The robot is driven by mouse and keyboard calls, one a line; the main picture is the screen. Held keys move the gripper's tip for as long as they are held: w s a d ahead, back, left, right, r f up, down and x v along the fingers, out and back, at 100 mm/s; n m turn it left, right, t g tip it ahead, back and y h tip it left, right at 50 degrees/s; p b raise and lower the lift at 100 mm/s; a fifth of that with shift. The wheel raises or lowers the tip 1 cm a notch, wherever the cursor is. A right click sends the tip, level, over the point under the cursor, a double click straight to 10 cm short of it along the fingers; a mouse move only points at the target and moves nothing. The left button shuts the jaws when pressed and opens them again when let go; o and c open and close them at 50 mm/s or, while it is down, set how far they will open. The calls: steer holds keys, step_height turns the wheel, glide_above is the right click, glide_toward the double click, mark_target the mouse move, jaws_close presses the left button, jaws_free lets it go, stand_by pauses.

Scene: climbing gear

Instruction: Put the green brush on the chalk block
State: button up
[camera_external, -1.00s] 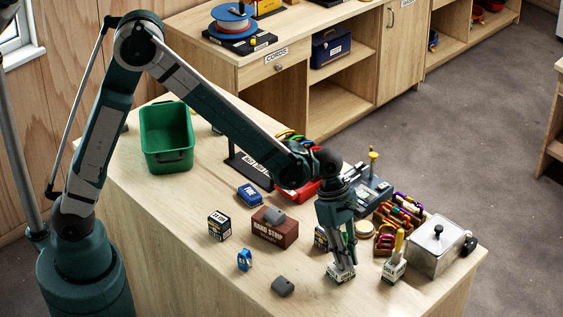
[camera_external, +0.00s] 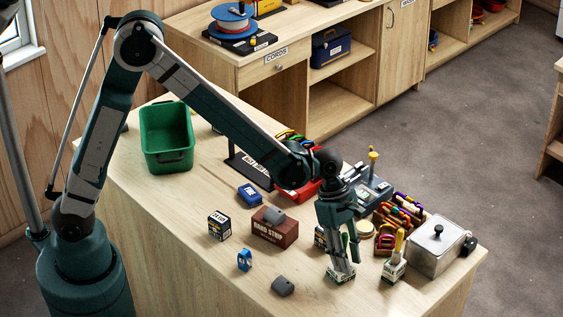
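My gripper (camera_external: 343,257) points down at the front right of the bench, directly over a small white-and-green labelled holder (camera_external: 341,275). A thin strip of green, seemingly the green brush's handle (camera_external: 345,240), shows between my fingers; the fingers hide the rest. I cannot tell whether they touch it. A small dark box with a white label (camera_external: 219,226), which may be the chalk block, stands at left of centre. A similar box (camera_external: 320,238) is partly hidden behind my gripper. Their labels are too small to read surely.
A yellow-handled brush (camera_external: 399,243) stands in a matching holder (camera_external: 393,271) close at right. A metal box (camera_external: 436,247) lies beyond it. A brown HARD STOP box (camera_external: 275,232), a grey block (camera_external: 283,286) and a blue item (camera_external: 245,260) lie at left. The bench's front left is clear.

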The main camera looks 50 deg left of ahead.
steer(key=v, duration=1.2)
steer(key=shift+a+r, duration=0.1)
stand_by(0.8)
steer(key=s+a+r+m+t, duration=0.1)
steer(key=a+r+m, duration=0.2)
steer(key=a, duration=0.6)
steer(key=s+a+r+m+t+y, duration=0.15)
steer(key=a+r, duration=0.25)
steer(key=a, duration=0.5)
steer(key=s+a+r+m+t, duration=0.1)
steer(key=a+r+m+t, duration=0.2)
steer(key=a, duration=0.5)
steer(key=s+a+m+t+y, duration=0.1)
steer(key=s+a+m, duration=0.4)
steer(key=a, duration=0.6)
steer(key=s+a+m+t+y, duration=0.1)
steer(key=s+a+m+y, duration=0.1)
steer(key=s+a+m, duration=0.3)
steer(key=s+a, duration=0.3)
steer(key=a, duration=0.4)
steer(key=shift+s+r+m, duration=0.1)
steer(key=shift+m, duration=0.15)
